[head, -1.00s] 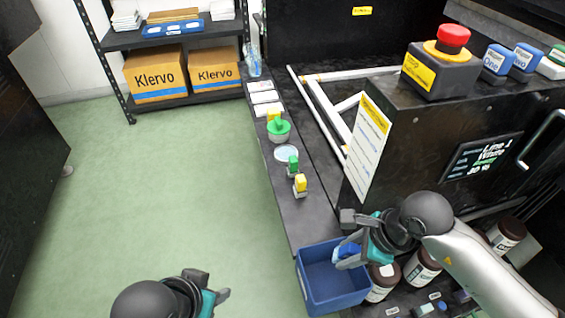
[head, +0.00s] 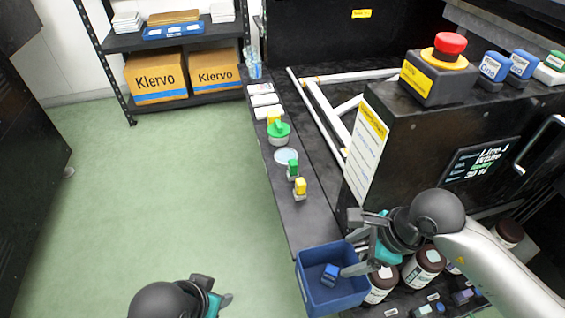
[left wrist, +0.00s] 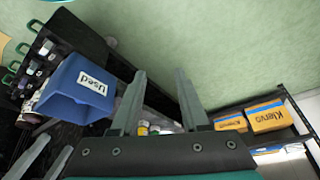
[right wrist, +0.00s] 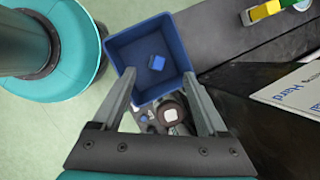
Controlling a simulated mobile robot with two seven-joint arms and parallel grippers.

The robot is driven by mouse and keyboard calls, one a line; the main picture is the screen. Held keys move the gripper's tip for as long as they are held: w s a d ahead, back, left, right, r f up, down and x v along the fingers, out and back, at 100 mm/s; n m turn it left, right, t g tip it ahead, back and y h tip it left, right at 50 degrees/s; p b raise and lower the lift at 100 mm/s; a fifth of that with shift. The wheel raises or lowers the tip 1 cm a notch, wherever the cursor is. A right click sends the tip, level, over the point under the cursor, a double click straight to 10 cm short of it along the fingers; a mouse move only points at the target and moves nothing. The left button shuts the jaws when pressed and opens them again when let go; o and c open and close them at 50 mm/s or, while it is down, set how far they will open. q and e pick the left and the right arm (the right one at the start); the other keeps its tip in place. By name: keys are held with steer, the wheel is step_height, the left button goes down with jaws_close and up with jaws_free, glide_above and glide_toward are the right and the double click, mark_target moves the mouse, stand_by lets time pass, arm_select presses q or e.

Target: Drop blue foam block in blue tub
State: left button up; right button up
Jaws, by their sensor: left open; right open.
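The blue tub (head: 343,300) stands at the near edge of the dark bench in the head view. The blue foam block (head: 330,274) lies inside it, on or near its floor. The right wrist view shows the block (right wrist: 157,62) within the tub (right wrist: 122,80), clear of both fingers. My right gripper (head: 350,250) is open and empty at the tub's right rim. My left gripper (head: 222,292) is open and empty, away from the bench over the green floor.
Brown bottles (head: 421,268) with white labels stand right of the tub. A black machine with a red button (head: 450,44) rises at the right. The floor at left is clear.

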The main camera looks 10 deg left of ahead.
arm_select(q)
step_height(320, 180, down, 10)
steer(key=s+g+p, duration=0.1)
steer(key=s+p, duration=0.2)
steer(key=p, duration=0.1)
steer(key=shift+a+g+p, duration=0.25)
steer(key=shift+g+p, duration=0.1)
steer(key=shift+g, duration=0.05)
arm_select(e)
steer(key=v, duration=1.2)
steer(key=shift+r, duration=0.35)
arm_select(q)
steer(key=shift+f, duration=0.1)
arm_select(e)
steer(key=shift+s+d, duration=0.1)
steer(key=shift+s, duration=0.05)
